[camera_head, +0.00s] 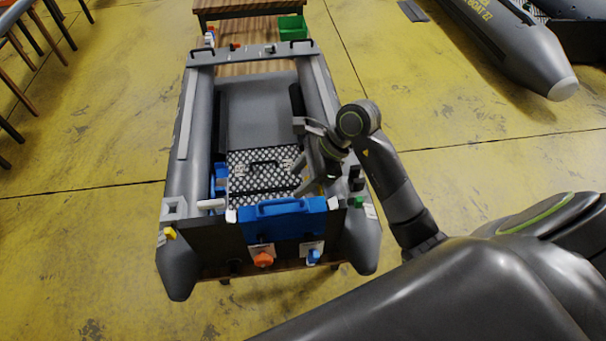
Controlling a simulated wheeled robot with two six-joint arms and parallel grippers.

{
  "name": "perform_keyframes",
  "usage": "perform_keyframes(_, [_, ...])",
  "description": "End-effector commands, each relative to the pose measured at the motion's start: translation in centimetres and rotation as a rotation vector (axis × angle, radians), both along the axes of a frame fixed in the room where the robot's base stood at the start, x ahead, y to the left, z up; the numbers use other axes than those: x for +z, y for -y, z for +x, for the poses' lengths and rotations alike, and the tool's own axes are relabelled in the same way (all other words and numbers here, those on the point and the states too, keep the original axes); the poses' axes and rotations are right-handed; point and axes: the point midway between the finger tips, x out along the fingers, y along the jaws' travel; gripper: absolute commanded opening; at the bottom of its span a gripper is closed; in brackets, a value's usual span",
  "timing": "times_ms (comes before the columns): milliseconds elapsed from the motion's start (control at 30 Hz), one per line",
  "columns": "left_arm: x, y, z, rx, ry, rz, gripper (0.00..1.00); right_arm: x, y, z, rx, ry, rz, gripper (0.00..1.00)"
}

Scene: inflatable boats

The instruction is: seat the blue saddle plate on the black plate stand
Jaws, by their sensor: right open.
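The blue saddle plate (285,219) is a wide blue piece with a raised handle-like bar on top. It sits over the dark transom at the near end of the grey inflatable boat (196,115). My right gripper (302,178) is over the boat's inside, just beyond the right part of the plate. It is open, and nothing shows between its fingers. I cannot make out the black plate stand with certainty; small black parts (357,178) stand on the right tube. My left gripper is not in view.
A black-and-white patterned panel (250,186) lies inside the boat behind the transom. An orange knob (263,259) and a small blue part (313,257) are on the transom's near face. A green bin (293,27) is on the far table. Yellow floor surrounds the boat.

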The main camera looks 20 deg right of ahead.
Motion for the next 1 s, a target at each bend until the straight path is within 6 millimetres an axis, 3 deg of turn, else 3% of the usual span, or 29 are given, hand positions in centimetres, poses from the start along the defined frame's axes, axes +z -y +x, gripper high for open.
perform_keyframes(267, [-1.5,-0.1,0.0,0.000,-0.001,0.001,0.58,-2.0,-0.5,0.1,0.008,-0.013,-0.029,0.47])
perform_keyframes(700, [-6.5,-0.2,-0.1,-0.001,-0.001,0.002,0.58,-7.4,-3.5,1.0,0.007,-0.010,-0.028,0.47])
perform_keyframes(1000, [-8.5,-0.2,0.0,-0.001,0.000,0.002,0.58,-8.7,-4.5,1.3,0.007,-0.010,-0.029,0.47])
